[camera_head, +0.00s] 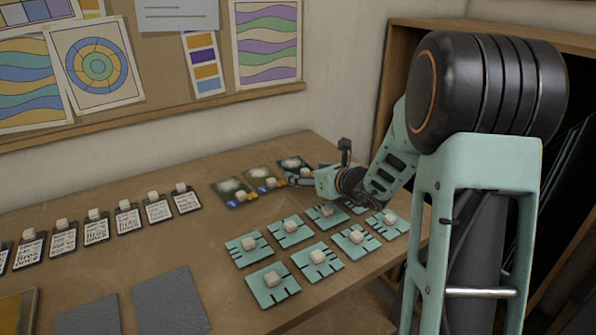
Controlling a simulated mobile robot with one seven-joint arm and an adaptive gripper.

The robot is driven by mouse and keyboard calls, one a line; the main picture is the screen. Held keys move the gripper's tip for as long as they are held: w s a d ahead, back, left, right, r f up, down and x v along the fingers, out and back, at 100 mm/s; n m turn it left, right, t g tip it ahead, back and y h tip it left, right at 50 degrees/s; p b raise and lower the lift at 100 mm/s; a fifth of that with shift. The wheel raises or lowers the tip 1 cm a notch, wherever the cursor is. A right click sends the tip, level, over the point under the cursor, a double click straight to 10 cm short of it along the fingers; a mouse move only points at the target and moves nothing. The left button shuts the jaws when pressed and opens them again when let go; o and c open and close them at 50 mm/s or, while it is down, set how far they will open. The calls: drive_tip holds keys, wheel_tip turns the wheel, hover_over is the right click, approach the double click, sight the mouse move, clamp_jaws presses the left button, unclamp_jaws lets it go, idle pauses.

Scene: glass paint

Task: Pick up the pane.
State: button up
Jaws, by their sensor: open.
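Several flat square pieces with pale knobs lie on the table; I cannot tell which one is the pane. One group is dark pictured pieces (235,190) at the back right. Another is teal pieces with black lines (272,288) at the front right. A row of dark-framed cards with printed text (97,231) lies at the left. My gripper (290,180) is open at the back right, over or beside the dark pictured pieces. It partly hides the rearmost ones. Whether it touches a knob cannot be told.
The brown table (190,235) has free room between the cards and the teal pieces. Two grey mats (172,302) lie at the front left. A pinboard with patterned sheets (160,60) hangs behind. A wooden shelf unit (400,75) stands at the right.

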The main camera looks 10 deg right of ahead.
drive_tip(key=shift+w+a+f, duration=0.2)
drive_tip(key=shift+w+f, duration=0.05)
drive_tip(key=shift+w, duration=0.25)
drive_tip(key=c, duration=0.9)
drive_tip(key=shift+c, duration=0.3)
drive_tip(key=shift+r, duration=0.1)
drive_tip(key=shift+r, duration=0.45)
wheel_tip(320, 180, up, 2)
drive_tip(key=shift+r+p, duration=0.25)
drive_tip(key=shift+p, duration=0.25)
drive_tip(key=a+r+p+v, duration=0.1)
drive_tip(key=r+p+v, duration=0.2)
drive_tip(key=v, duration=1.3)
